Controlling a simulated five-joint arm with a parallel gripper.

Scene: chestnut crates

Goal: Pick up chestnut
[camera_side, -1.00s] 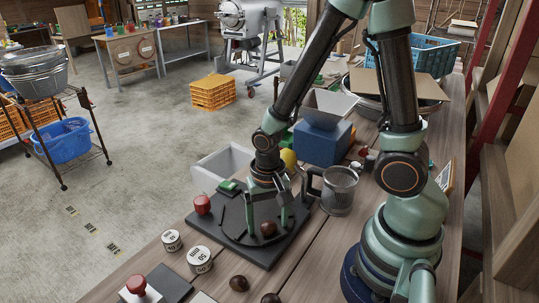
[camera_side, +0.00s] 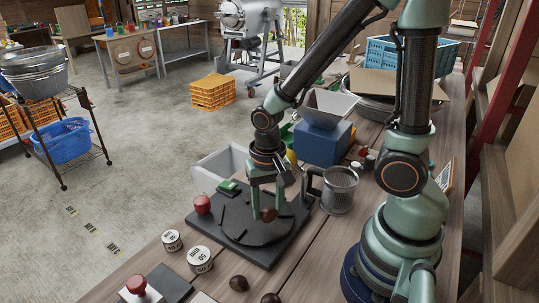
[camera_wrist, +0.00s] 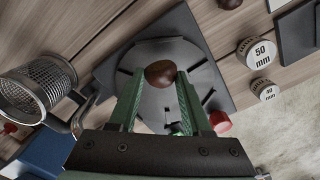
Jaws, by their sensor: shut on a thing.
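A brown chestnut (camera_side: 268,214) is held between the two fingers of my gripper (camera_side: 263,206). It is above a dark round plate (camera_side: 242,232) with slots, which sits on a dark square board (camera_side: 271,260). In the wrist view the chestnut (camera_wrist: 160,73) shows at the fingertips of my gripper (camera_wrist: 158,84), with the plate (camera_wrist: 178,54) behind it. My gripper is shut on the chestnut. Two more brown chestnuts lie on the wooden bench near the front, one (camera_side: 239,283) fully visible and one (camera_side: 270,298) cut by the picture's lower edge.
A metal mesh cup (camera_side: 340,192) stands right of the board, and a pale box (camera_side: 212,178) behind it. A red knob (camera_side: 202,204) is at the board's left. Round "50 mm" (camera_side: 200,260) and smaller (camera_side: 172,240) labelled pieces stand front left. A blue box (camera_side: 323,145) is farther back.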

